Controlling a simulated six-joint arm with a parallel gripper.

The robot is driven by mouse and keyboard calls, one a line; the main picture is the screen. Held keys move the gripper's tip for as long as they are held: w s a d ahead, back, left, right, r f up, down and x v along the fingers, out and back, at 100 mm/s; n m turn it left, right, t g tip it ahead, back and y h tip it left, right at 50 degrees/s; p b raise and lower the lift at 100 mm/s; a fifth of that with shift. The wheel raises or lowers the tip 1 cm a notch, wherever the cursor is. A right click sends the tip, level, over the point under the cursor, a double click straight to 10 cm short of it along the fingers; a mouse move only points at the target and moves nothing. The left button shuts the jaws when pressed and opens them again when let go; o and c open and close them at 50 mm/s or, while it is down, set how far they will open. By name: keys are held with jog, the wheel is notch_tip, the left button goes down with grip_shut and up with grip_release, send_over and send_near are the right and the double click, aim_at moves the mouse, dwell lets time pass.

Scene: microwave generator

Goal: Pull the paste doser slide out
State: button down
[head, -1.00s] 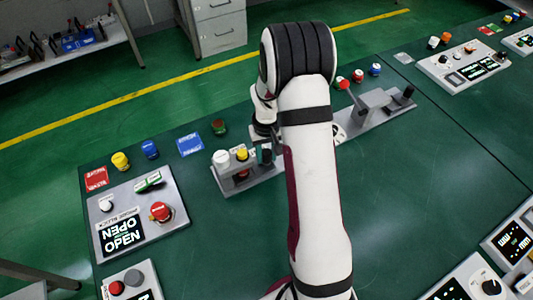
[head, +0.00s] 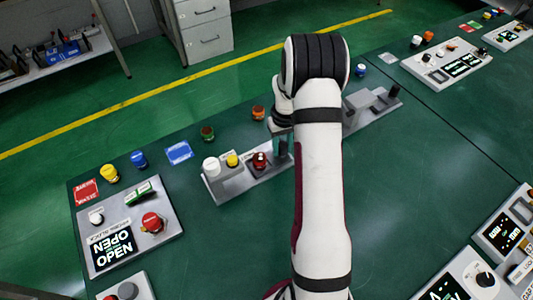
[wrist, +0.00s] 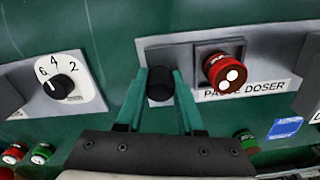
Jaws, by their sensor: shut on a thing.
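The paste doser is a grey metal fixture (wrist: 268,45) with a printed PASTE DOSER label, and it also shows in the head view (head: 229,184). A red capped piece with white dots (wrist: 225,72) sits on a dark square plate at its middle; in the head view it is the red piece (head: 260,160) beside my gripper. A black knob (wrist: 160,88) stands at the fixture's left end in the wrist view. My gripper (wrist: 160,74) is shut on this knob, one teal finger on each side. In the head view my gripper (head: 283,143) is partly hidden by my arm.
A white dial panel (wrist: 73,85) lies left of the knob in the wrist view. An OPEN display panel (head: 112,248) lies front left. The bench's right middle is clear.

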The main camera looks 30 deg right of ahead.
jog(key=shift+d, duration=0.6)
jog(key=c, duration=0.5)
grip_release()
jog(key=shift+c, duration=0.2)
jog(key=shift+a+r, duration=0.1)
notch_tip(320, 180, up, 16)
